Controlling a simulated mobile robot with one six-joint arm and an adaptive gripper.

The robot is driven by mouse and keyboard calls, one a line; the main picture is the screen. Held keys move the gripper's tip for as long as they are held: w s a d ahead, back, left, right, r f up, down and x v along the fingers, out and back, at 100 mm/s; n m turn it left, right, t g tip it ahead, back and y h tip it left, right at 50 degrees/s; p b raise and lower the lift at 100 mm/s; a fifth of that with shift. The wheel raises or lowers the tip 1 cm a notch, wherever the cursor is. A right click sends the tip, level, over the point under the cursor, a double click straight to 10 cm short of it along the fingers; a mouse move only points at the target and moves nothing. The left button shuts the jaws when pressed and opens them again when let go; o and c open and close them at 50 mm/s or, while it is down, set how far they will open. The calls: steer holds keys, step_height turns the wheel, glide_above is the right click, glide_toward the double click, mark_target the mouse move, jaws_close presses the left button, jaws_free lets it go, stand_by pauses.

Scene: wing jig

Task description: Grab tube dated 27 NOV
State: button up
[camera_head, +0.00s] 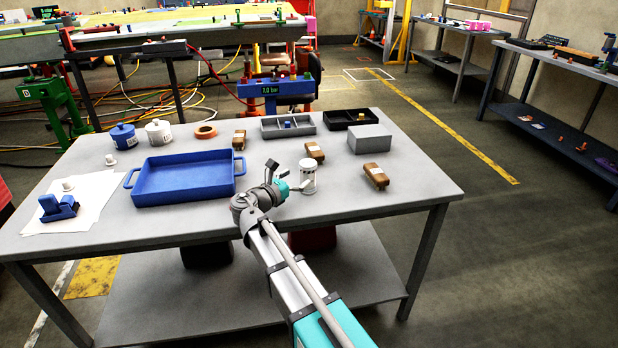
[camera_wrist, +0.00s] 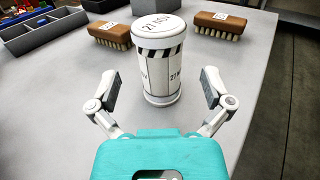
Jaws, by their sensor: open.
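The white tube (camera_wrist: 160,70) stands upright on the table, with a white lid lettered "27 NOV" and a black-and-white striped band. It also shows in the head view (camera_head: 307,177), just right of my gripper (camera_head: 283,180). In the wrist view my gripper (camera_wrist: 162,92) is open, with one finger to the left and one to the right of the tube's lower part. I see a gap between each finger and the tube. Nothing is held.
A blue tray (camera_head: 184,193) is left of my gripper. A grey box (camera_head: 370,139) and divided trays (camera_head: 288,133) stand behind. The table's front right is clear.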

mark_target(302, 173)
steer(key=shift+w, duration=0.1)
steer(key=shift+x, duration=2.55)
steer(key=shift+f, duration=0.1)
steer(key=c, duration=1.3)
steer(key=shift+o, duration=0.2)
steer(key=shift+r, duration=0.25)
